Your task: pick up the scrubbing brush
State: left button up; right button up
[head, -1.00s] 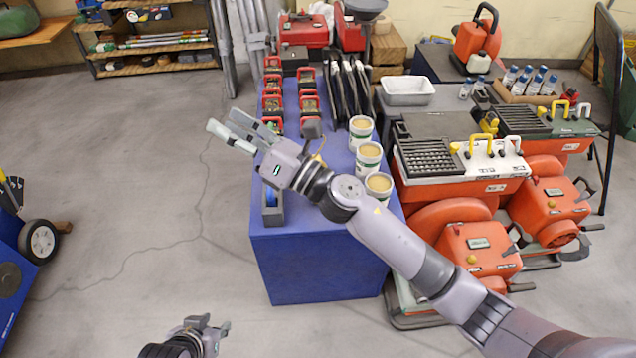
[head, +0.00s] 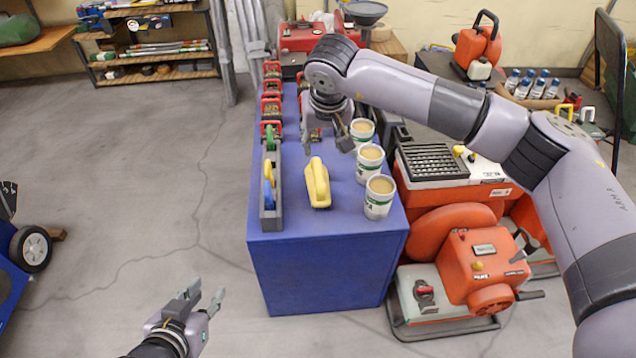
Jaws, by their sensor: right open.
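The scrubbing brush (head: 318,184) is yellow with a raised handle. It lies on the blue table (head: 310,222), between a grey tray on its left and white tubs on its right. My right gripper (head: 327,145) points down over the table just behind the brush. Its fingers are spread, and it is apart from the brush in the picture. My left gripper (head: 207,294) is low in front of the table's left side, with its fingers apart and nothing between them.
White tubs (head: 378,198) stand in a row along the table's right edge. A narrow grey tray (head: 270,222) with coloured handles lies along the left edge. Red-handled items (head: 271,105) stand behind it. Orange machines (head: 480,265) crowd the right side.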

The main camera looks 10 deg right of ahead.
jog(key=b, duration=0.2)
send_near(318, 170)
jog(key=x, duration=0.5)
jog(key=shift+w+d, duration=0.1)
jog(key=shift+w, duration=0.05)
jog(key=shift+b+x, duration=0.3)
jog(key=shift+x, duration=0.5)
jog(key=b+x, duration=0.1)
jog(key=x, duration=0.3)
jog(key=shift+f+b, duration=0.25)
jog(key=shift+b, duration=0.05)
pick_arm(q)
jog(key=w+d+r+t+h, duration=0.2)
jog(key=r+t, duration=0.3)
jog(key=r, duration=0.4)
jog(key=w+d+r+t+h, duration=0.1)
jog(key=w+r+t+h, duration=0.1)
jog(key=r+t, duration=0.4)
notch_tip(318, 170, up, 3)
jog(key=shift+d+r+m+t, duration=0.1)
jog(key=shift+d+m+t, duration=0.2)
jog(key=shift+d, duration=0.05)
pick_arm(e)
jog(key=shift+c, duration=0.4)
grip_shut()
